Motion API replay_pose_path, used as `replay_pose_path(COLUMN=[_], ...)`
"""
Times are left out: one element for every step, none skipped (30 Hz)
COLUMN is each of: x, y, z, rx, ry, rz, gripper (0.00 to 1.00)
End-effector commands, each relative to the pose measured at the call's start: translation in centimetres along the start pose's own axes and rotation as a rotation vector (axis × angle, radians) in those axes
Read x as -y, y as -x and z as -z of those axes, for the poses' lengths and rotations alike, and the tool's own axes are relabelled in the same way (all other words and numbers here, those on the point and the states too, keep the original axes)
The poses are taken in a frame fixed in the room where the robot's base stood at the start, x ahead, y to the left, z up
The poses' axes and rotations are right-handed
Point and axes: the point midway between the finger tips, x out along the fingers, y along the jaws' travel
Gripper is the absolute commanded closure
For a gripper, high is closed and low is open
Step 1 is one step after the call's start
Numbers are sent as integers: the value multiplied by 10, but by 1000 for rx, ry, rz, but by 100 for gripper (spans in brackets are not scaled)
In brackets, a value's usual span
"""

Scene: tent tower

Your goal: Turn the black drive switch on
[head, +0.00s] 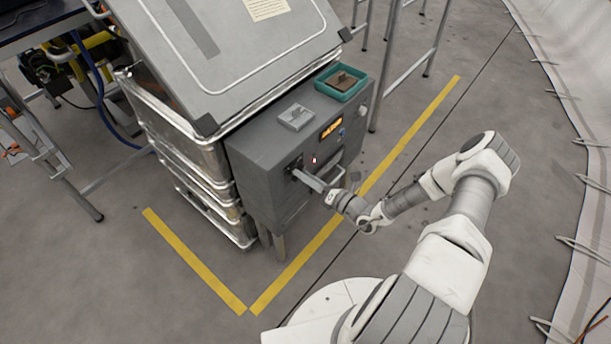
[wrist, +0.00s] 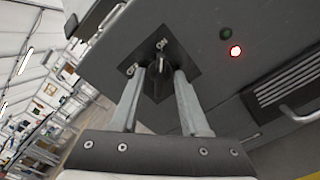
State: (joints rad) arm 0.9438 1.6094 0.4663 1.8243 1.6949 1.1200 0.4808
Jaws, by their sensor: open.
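The black drive switch (wrist: 158,66) sits on a dark square plate with small metal screws or tabs, on the front of a grey control box. In the wrist view my gripper (wrist: 160,75) is open, with one finger on each side of the switch. Whether the fingers touch it cannot be told. In the head view my gripper (head: 297,174) reaches the left part of the front of the grey box (head: 262,150), and it largely hides the switch there. A red light (wrist: 235,51) glows to the right of the switch plate.
A teal tray (head: 342,82) with a brown item and a light grey block (head: 296,117) lie on top of the box. An orange display (head: 331,128) and a handle are on its front. Stacked metal trays (head: 200,165) stand left. Yellow tape (head: 300,262) marks the floor.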

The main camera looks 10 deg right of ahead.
Motion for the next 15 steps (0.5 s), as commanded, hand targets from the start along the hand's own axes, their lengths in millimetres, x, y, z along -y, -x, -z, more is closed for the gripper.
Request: replay_pose_path(x=[0,0,0,0,0,0,0,0,0,0,0,0,0,0,0], y=[2,4,8,12,16,24,30,36,46,54,61,71,79,86,96], z=[0,0,-1,-1,-1,-1,-2,-1,-2,-2,-2,-2,-2,-2,-2], rx=[0,0,0,0,0,1,2,1,1,2,1,1,1,2,1], ry=[0,0,0,0,0,0,-1,-1,0,0,0,0,1,0,1], rz=[1,2,3,3,3,3,4,4,5,5,4,5,4,5,5], gripper=[55,55,55,55,55,55,55,55,55,55,55,55,55,55,55])
